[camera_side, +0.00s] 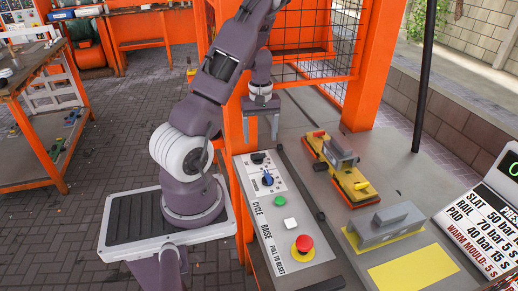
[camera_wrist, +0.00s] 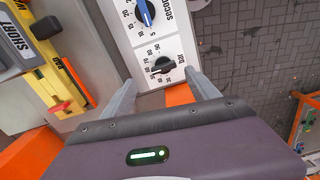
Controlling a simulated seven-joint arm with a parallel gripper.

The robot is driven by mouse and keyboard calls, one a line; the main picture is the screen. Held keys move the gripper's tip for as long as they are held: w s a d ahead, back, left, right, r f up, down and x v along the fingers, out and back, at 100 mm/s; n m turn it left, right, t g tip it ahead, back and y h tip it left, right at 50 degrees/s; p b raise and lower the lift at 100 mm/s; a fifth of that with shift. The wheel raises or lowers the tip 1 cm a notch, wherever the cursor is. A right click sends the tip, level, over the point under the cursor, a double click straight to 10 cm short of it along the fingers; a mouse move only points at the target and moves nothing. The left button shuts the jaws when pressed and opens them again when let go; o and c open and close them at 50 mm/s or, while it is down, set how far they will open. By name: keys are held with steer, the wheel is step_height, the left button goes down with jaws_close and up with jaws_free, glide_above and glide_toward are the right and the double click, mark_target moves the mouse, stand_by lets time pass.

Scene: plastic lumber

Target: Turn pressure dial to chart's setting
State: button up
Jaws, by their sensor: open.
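The pressure dial is a small black knob (camera_wrist: 161,66) on a white plate marked BAR in the wrist view. In the side view the black knob (camera_side: 257,158) is at the far end of the panel; its exact setting is too small to read. My gripper (camera_side: 261,133) is open and empty, pointing down above and beyond the knob. In the wrist view its fingers (camera_wrist: 162,82) stand apart on either side of the knob, not visibly touching it. The chart (camera_side: 487,222) at right lists SLAT 50 bar, RAIL 70 bar and PAD 40 bar, partly cut off.
A blue seconds dial (camera_side: 267,180) sits beside the black one. The panel also has a green button (camera_side: 280,201), a white button (camera_side: 291,224) and a red stop button (camera_side: 304,245). A yellow mould (camera_side: 350,187) and a grey block (camera_side: 384,226) lie right. An orange post (camera_side: 240,160) stands close left.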

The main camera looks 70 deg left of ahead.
mark_target(258, 154)
steer(key=shift+s+a+f+n, duration=0.2)
steer(key=shift+s+n, duration=0.2)
steer(key=shift+n, duration=0.2)
step_height(258, 154, down, 6)
steer(key=shift+f, duration=0.25)
steer(key=shift+c, duration=0.2)
steer(key=c, duration=1.3)
